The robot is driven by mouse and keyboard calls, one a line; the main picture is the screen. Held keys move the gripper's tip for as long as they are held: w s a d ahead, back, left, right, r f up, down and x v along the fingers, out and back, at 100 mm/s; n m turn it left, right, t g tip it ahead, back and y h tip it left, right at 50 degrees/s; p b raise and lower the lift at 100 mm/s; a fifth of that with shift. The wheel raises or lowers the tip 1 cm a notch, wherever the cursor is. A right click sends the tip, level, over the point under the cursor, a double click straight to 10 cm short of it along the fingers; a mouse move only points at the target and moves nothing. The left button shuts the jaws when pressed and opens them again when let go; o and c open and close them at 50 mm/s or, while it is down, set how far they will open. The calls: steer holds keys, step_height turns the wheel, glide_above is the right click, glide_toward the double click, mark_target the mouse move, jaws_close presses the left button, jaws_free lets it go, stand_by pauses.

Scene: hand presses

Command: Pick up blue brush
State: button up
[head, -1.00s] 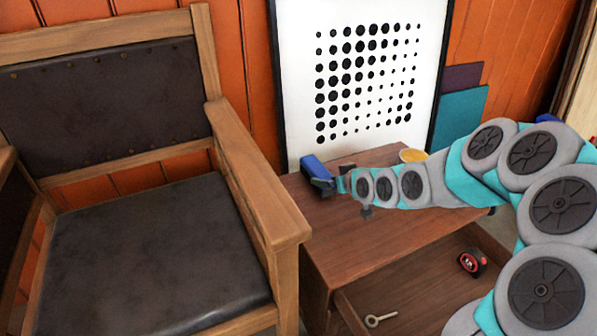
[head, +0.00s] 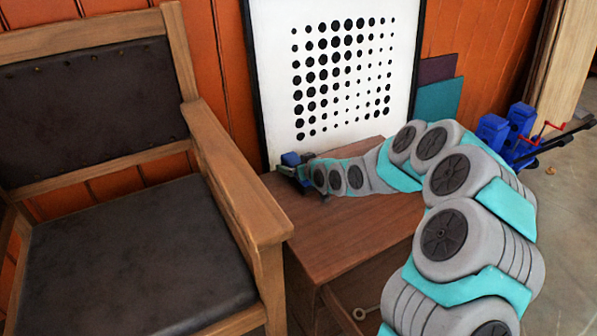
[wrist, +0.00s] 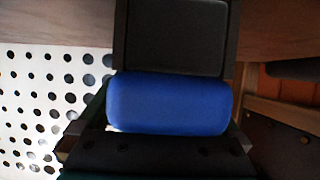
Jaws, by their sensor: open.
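The blue brush (head: 290,158) is at the back left corner of the wooden cabinet top, mostly hidden by my gripper in the head view. In the wrist view its blue, rounded body (wrist: 168,104) lies between my dark jaws, one above it and one below. My gripper (head: 304,174) is open around the brush. Whether either jaw touches it, I cannot tell. Any bristles are hidden.
A wooden armchair (head: 262,210) stands close on the left. A white board with black dots (head: 270,60) leans behind the cabinet (head: 340,232). Blue hand presses (head: 512,130) are at the right.

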steer(key=shift+w+a+f, duration=0.15)
steer(key=shift+c, duration=0.2)
jaws_close()
stand_by(0.6)
